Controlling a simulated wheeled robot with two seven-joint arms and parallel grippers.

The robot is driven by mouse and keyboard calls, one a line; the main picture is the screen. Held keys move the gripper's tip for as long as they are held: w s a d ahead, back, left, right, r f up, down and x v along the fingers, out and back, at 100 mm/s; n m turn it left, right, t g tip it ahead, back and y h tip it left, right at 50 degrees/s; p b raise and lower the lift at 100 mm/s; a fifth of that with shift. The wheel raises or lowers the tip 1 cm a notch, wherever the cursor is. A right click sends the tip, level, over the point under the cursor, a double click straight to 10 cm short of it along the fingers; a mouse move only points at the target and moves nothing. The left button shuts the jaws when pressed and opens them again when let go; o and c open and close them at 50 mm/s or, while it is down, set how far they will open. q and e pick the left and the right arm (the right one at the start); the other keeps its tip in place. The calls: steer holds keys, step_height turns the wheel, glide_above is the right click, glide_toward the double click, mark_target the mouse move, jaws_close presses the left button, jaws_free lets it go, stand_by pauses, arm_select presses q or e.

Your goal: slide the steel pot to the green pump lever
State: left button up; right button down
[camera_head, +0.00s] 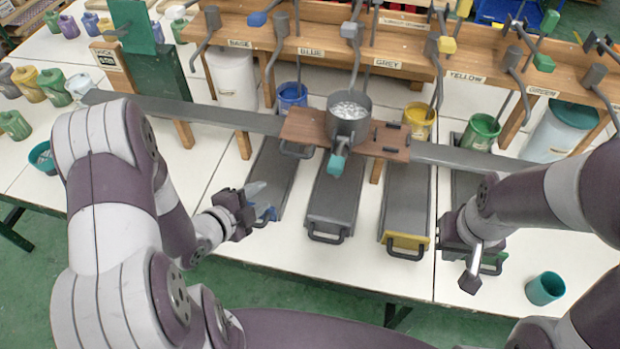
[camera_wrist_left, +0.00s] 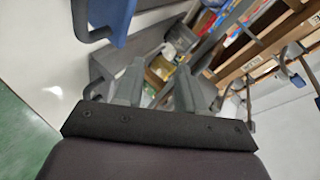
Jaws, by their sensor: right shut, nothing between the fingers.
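The steel pot (camera_head: 348,128), with pale contents, sits on a wooden carriage (camera_head: 305,126) on the long grey rail (camera_head: 200,113). A teal-tipped handle (camera_head: 337,163) points toward me. The pot stands between the BLUE and GREY labels. The green pump lever (camera_head: 543,63) is further right, above the GREEN label. My left gripper (camera_head: 262,201) is open and empty, left of the pot and nearer me. Its spread fingers show in the left wrist view (camera_wrist_left: 160,78). My right gripper (camera_head: 471,281) is shut and empty, at the right near the table's front edge.
Grey drawer trays (camera_head: 335,200) lie below the rail, one with a yellow front (camera_head: 405,241). Blue, yellow and green cups stand behind the rail. A teal cup (camera_head: 545,288) stands at front right. A green board (camera_head: 160,85) stands at the left. Pump spouts hang along the shelf.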

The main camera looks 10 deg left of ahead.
mark_target(294, 156)
arm_select(q)
step_height(294, 156, up, 5)
steer(key=w+d+m+t+h, duration=0.1)
steer(key=d+m+t+h, duration=0.1)
steer(key=m, duration=0.2)
steer(key=x, duration=1.3)
steer(key=shift+w+a+r, duration=0.1)
steer(key=shift+a+r, duration=0.1)
steer(key=shift+a, duration=0.05)
jaws_close()
